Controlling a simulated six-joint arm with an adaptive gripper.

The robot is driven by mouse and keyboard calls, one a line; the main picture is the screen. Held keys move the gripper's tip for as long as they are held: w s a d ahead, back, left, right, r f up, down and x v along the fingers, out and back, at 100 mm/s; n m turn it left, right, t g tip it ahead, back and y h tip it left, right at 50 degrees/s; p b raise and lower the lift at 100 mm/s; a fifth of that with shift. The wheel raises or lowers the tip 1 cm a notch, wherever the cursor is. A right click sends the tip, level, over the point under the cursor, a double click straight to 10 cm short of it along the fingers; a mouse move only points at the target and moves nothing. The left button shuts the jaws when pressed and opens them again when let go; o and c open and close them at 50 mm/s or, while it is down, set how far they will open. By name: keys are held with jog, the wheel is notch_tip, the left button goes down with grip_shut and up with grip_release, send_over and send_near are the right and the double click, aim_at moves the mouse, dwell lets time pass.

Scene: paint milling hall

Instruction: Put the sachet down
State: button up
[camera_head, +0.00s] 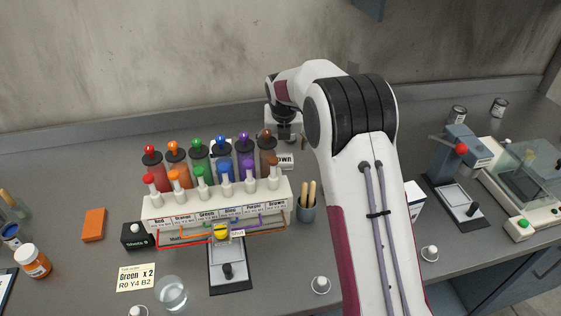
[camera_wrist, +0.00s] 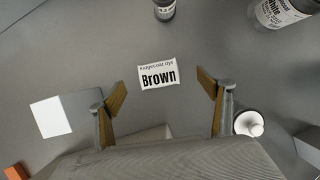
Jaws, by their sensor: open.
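The sachet (camera_wrist: 158,77) is a small white packet printed "Brown". It lies flat on the grey bench and shows between and just beyond my fingertips in the wrist view. In the head view the sachet (camera_head: 286,161) lies behind the dye rack, just right of the brown bottle and partly hidden. My gripper (camera_wrist: 163,95) is open, with its two tan-padded fingers spread to either side of the sachet and nothing held. In the head view its lower end is small and dark above the sachet, so the height gap cannot be told.
The dye rack (camera_head: 216,210) with coloured bottles stands in front of the sachet. A cup of wooden sticks (camera_head: 306,211) stands near my arm. A white-labelled bottle (camera_wrist: 277,13) and a white-topped item (camera_wrist: 249,123) are on the right in the wrist view. Bench around the sachet is clear.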

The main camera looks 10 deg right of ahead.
aim_at(280, 155)
jog(key=shift+w+f, duration=0.15)
jog(key=shift+f, duration=0.3)
jog(key=shift+a+x, duration=0.15)
jog(key=shift+x, duration=1.15)
jog(key=shift+a+x, duration=0.2)
jog(key=shift+x, duration=1.1)
jog(key=c, duration=1.3)
jog(key=shift+c, duration=0.2)
notch_tip(280, 155, up, 10)
